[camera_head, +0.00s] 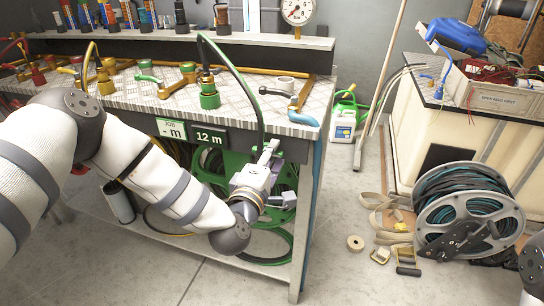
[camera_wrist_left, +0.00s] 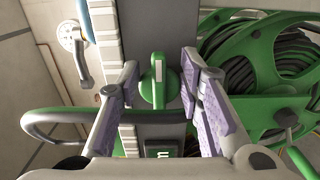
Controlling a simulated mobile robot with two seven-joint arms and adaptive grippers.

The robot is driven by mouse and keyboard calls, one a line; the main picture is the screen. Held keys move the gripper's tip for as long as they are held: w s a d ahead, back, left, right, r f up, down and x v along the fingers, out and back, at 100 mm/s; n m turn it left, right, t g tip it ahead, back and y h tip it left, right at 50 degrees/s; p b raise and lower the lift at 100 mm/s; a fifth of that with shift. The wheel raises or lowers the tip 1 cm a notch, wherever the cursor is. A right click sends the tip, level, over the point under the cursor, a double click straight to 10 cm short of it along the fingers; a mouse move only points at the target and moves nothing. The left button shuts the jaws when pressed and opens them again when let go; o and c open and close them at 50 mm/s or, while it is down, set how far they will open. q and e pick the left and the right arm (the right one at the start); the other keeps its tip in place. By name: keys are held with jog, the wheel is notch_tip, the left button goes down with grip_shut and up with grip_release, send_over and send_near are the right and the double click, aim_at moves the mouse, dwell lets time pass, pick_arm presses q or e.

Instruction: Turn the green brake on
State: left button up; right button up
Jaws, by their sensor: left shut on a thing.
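A green knob with a pale stripe on its upright handle, which I take for the green brake (camera_wrist_left: 159,82), sits in the middle of the left wrist view. In the head view my left gripper (camera_head: 267,160) is at the bench's front, right of the 12 m display (camera_head: 209,137), and hides the knob. A green hose reel (camera_head: 218,166) stands under the bench; its black hose shows in the left wrist view (camera_wrist_left: 290,55). My right gripper is out of view.
The workbench (camera_head: 158,104) carries green and brass fittings, and a dark hose (camera_head: 245,85) loops down near my left gripper. A grey reel (camera_head: 467,215) stands on the floor at right. Tape and straps (camera_head: 383,225) lie beside it. Some floor between is clear.

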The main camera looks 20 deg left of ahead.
pick_arm(q)
jog(key=shift+a+r, duration=0.1)
jog(key=shift+r, duration=0.05)
jog(key=o, duration=1.2)
jog(key=shift+c, duration=0.2)
jog(key=s, duration=1.2)
jog(key=shift+a, duration=0.2)
